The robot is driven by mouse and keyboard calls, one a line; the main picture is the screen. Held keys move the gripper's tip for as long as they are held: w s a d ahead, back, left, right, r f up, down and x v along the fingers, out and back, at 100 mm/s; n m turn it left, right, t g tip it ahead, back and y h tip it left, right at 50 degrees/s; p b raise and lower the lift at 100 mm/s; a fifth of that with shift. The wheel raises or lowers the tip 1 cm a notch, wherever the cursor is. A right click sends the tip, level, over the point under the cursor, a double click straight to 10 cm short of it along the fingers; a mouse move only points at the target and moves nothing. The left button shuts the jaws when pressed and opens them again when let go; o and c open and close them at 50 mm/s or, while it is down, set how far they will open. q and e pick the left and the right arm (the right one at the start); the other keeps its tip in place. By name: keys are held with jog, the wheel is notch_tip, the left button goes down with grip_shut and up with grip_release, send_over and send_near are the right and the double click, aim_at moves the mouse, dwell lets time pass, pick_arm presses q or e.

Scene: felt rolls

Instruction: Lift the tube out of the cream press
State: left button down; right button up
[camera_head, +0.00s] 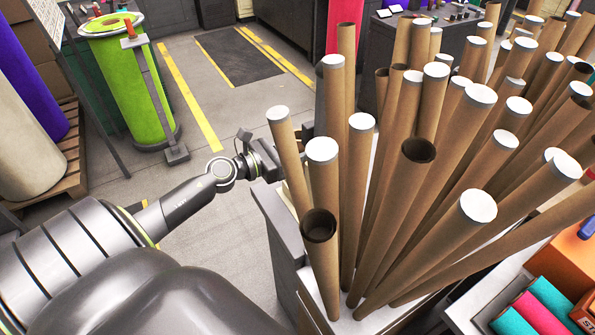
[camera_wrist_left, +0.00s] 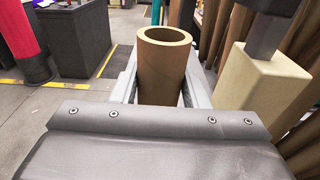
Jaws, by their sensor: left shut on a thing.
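A brown cardboard tube (camera_wrist_left: 160,75) with an open top stands upright between the fingers of my left gripper (camera_wrist_left: 160,88) in the left wrist view. The gripper is shut on it. A cream block (camera_wrist_left: 258,90) with a dark grey post on top is just right of the tube, probably the cream press. I cannot tell whether the tube touches it, and the tube's lower end is hidden. In the head view my left gripper (camera_head: 268,158) reaches the left edge of the tube cluster; I cannot pick out the held tube there. My right gripper is not in view.
Many brown tubes (camera_head: 365,190), mostly white-capped, lean closely together right of my left gripper. A lime-green roll (camera_head: 130,90) stands at the back left. Open floor (camera_head: 225,120) lies left of the gripper. A grey cabinet (camera_wrist_left: 77,38) stands behind in the wrist view.

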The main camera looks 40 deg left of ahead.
aim_at(291, 139)
pick_arm(q)
jog(key=shift+r+p, duration=1.7)
jog(key=shift+r, duration=0.25)
